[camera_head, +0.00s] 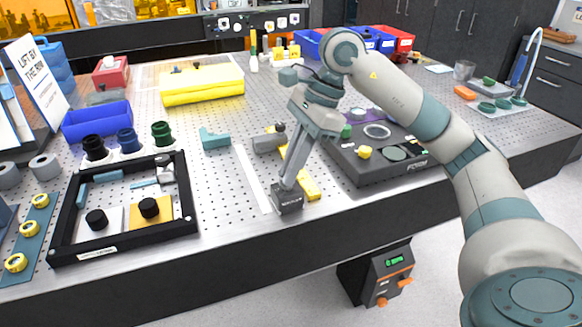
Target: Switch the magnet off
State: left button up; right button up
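My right gripper (288,186) comes in from the right and points down at the front of the perforated table. Its long grey fingers reach a small dark block (288,202) with a white label, which looks like a magnet base. The fingertips overlap the block's top in this view. I cannot tell whether they touch it or how far apart they are. No switch on the block can be made out. A yellow bar (312,188) lies just right of the block, partly behind the fingers. My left gripper is not in view.
A grey cylindrical piece (266,143) lies behind the fingers. A dark instrument box (385,175) stands to the right, and a black-framed tray (62,225) to the left. A white strip (250,178) lies left of the block. The table's front edge is close.

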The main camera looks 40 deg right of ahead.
jog(key=o, duration=0.4)
jog(key=shift+o, duration=0.2)
jog(key=shift+v, duration=0.75)
pick_arm(q)
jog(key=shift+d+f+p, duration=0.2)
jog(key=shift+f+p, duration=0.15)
jog(key=shift+p, duration=0.1)
pick_arm(e)
jog(key=v, duration=1.6)
jog(key=shift+f, duration=0.1)
